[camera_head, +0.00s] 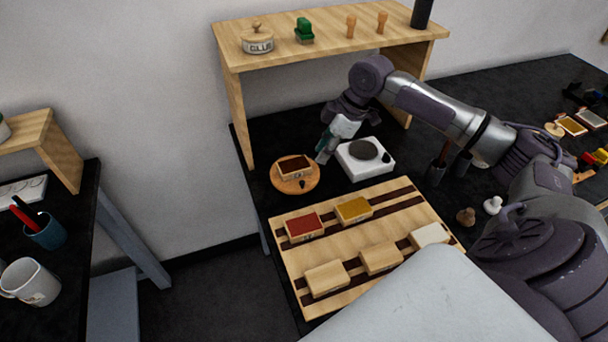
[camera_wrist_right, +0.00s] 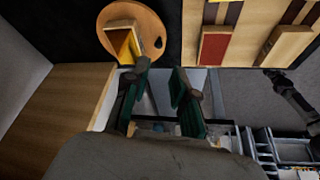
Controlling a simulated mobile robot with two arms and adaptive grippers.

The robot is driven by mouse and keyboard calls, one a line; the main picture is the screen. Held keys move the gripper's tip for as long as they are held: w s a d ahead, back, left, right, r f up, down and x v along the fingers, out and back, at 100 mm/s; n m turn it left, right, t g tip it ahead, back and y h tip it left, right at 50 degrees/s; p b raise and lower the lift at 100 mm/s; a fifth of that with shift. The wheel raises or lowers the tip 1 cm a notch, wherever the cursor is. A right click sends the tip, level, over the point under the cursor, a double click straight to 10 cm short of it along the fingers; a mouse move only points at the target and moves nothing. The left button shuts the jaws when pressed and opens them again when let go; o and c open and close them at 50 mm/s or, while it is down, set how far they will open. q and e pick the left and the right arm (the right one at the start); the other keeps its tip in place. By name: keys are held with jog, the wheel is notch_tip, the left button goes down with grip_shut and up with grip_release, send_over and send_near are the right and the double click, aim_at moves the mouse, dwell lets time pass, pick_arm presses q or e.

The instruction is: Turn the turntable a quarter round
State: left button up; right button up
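The turntable (camera_head: 279,184) is a round wooden disc on the black table, left of the white device. A small open wooden box (camera_head: 295,168) with a dark inside sits on it, and a small dark peg (camera_head: 302,183) stands near its front edge. In the right wrist view the turntable (camera_wrist_right: 150,22) is at the top, with the box (camera_wrist_right: 122,40) showing a yellow patch. My right gripper (camera_head: 324,150) is just right of and behind the turntable, apart from it. Its two fingers (camera_wrist_right: 160,75) are spread with nothing between them. My left gripper is not seen.
A white device with a grey disc (camera_head: 364,156) stands close right of the gripper. A striped wooden board (camera_head: 335,240) with several blocks lies in front. A wooden shelf (camera_head: 325,39) stands over the table's back. The table's left edge is near the turntable.

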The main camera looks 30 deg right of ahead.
jog(key=p, duration=0.1)
send_over(303, 182)
jog(key=s+d, duration=0.1)
jog(key=d, duration=0.1)
notch_tip(303, 182, down, 6)
jog(key=x, duration=0.4)
jog(key=shift+s+p, duration=0.2)
jog(key=shift+p, duration=0.2)
jog(key=shift+a+f, duration=0.1)
jog(key=shift+f, duration=0.15)
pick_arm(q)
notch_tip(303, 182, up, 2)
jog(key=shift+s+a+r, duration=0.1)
pick_arm(e)
grip_shut()
